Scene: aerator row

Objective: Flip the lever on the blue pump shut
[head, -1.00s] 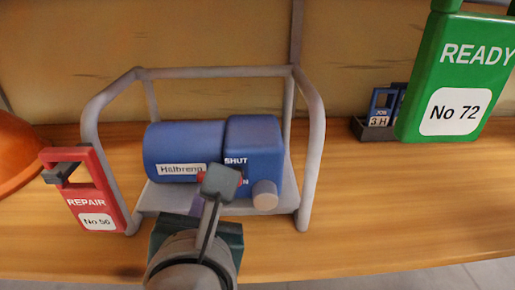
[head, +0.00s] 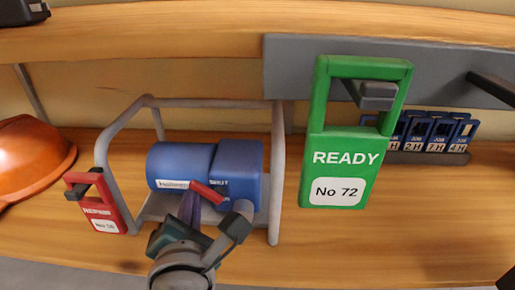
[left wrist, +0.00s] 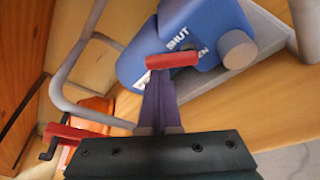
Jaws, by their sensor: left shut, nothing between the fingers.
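The blue pump (head: 235,165) sits inside a grey tube frame (head: 108,165) on the wooden bench. Its red lever (head: 208,191) lies across the front beside the SHUT label, tilted with its left end higher. In the left wrist view the lever (left wrist: 172,59) lies below SHUT, with its right end by a partly covered label ending in "EN". My left gripper (head: 191,203) is in front of the pump, shut and empty. In the left wrist view its purple fingertips (left wrist: 161,76) are just below the lever's left part; touching or apart is unclear. My right gripper is not in view.
A red REPAIR tag (head: 100,208) stands left of the frame, beyond it an orange helmet (head: 35,160). A green READY tag (head: 345,150) hangs from a peg to the right. Blue job tags (head: 415,135) fill a rack behind.

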